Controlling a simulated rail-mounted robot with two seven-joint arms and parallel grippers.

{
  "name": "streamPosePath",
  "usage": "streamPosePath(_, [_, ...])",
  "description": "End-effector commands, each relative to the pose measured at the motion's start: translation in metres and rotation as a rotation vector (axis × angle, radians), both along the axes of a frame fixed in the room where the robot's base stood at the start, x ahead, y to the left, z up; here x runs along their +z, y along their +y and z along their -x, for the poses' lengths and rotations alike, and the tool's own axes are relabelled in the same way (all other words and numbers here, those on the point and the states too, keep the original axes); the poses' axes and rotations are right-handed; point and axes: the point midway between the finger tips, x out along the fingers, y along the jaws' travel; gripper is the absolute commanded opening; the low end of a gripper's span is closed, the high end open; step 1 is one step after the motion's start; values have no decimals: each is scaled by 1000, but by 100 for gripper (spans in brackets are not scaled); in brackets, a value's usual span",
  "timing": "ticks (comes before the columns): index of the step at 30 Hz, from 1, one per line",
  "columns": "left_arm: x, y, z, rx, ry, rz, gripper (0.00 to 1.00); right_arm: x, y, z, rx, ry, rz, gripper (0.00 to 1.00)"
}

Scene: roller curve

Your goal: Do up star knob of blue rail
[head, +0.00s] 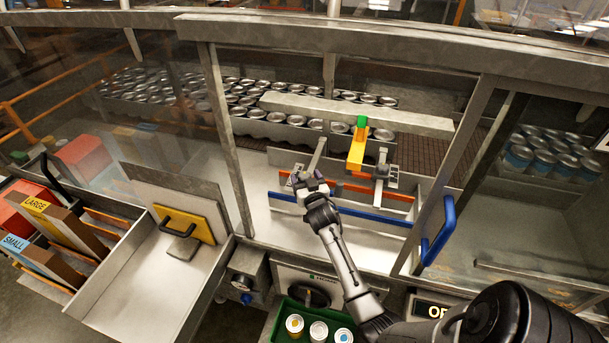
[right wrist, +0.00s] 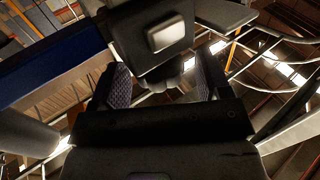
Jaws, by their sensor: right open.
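The blue rail (head: 348,211) runs left to right inside the open bay of the machine, in front of a parallel orange rail (head: 375,191). My right gripper (head: 308,178) is at the left end of the rails, by a bracket, and hides most of what is there. In the right wrist view the blue rail (right wrist: 50,65) shows at the left. My right gripper (right wrist: 163,82) is open there, with a dark block (right wrist: 155,35) bearing a pale square just beyond its fingers. A lobed grey edge, perhaps the star knob, shows between the fingertips. My left gripper is out of view.
A grey crossbar (head: 357,114) and a yellow part with a green top (head: 357,147) stand behind the rails. A blue door handle (head: 438,232) is at the right. A green tray (head: 288,305) of cans is in front. An open drawer (head: 140,280) lies left.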

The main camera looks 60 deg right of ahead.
Motion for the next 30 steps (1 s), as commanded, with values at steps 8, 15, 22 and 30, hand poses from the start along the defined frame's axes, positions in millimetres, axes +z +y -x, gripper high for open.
streamPosePath(8, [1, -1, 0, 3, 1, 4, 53, 0, -9, -10, 0, -1, 1, 71])
streamPosePath(15, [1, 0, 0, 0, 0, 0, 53, 0, -9, -10, 0, 0, 0, 71])
streamPosePath(22, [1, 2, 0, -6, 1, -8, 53, 0, -9, -10, 0, 0, 0, 52])
streamPosePath(30, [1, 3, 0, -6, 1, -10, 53, 0, -9, -10, 0, 0, 0, 26])
